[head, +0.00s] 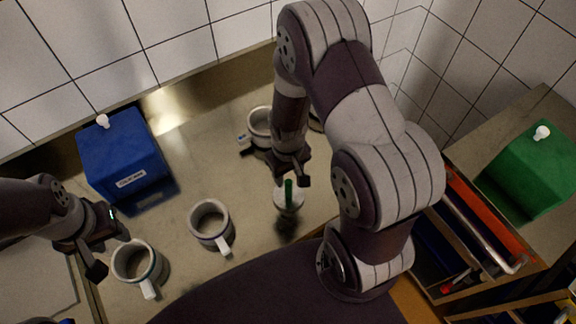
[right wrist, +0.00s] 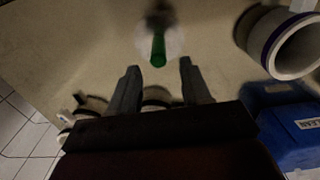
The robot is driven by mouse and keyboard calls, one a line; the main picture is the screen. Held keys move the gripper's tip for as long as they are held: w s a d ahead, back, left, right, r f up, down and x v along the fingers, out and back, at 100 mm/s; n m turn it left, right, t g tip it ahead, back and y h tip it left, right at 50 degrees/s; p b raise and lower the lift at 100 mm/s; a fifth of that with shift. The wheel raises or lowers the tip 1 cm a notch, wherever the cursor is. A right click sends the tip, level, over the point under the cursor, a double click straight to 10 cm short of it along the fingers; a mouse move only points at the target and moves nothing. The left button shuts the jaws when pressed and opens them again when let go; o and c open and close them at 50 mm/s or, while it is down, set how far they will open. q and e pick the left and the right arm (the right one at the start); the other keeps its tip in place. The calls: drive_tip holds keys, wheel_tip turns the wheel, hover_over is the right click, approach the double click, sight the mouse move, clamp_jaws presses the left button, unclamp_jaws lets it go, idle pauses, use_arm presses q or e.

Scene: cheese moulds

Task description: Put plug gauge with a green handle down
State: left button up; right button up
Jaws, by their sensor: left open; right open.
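The plug gauge with a green handle (head: 288,190) stands on the steel worktop (head: 180,235), its green handle pointing up from a pale round part. In the right wrist view the green handle (right wrist: 158,50) shows just beyond and between the fingertips. My right gripper (head: 291,178) is open, close to the handle; in the right wrist view its two fingers (right wrist: 158,68) are apart with nothing between them. My left gripper (head: 108,252) is open and empty at the left, close to a mould.
Grey cheese moulds with white handles stand at the front left (head: 140,262), centre (head: 210,222) and back (head: 258,122). A blue box (head: 122,158) is at back left. A green box (head: 535,170) is at right, beside a rack (head: 480,215). Tiled walls close the back.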

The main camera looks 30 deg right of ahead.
drive_tip(key=s+a+r+t, duration=0.1)
drive_tip(key=s+r, duration=0.3)
drive_tip(key=r, duration=1)
drive_tip(key=shift+a+m, duration=0.3)
drive_tip(key=shift+a, duration=0.4)
